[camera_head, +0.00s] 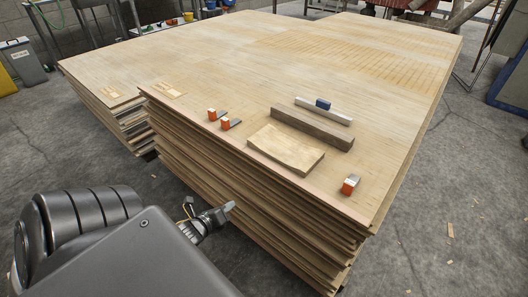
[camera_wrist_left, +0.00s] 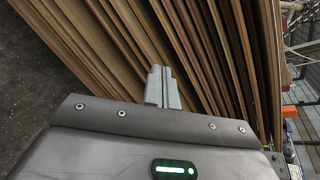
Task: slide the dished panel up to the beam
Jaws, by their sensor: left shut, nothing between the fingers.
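The dished panel (camera_head: 287,149) is a pale wooden piece with a curved top edge. It lies on top of the veneer stack near its front edge. The beam (camera_head: 312,127) is a dark brown bar just behind it, roughly parallel to the panel's far edge; I cannot tell whether a narrow gap separates them. My left gripper (camera_head: 228,208) is shut and empty, in front of the stack's side and below its top. In the left wrist view its closed fingers (camera_wrist_left: 162,88) point at the stacked sheet edges. My right gripper is not in view.
The far stack top is clear.

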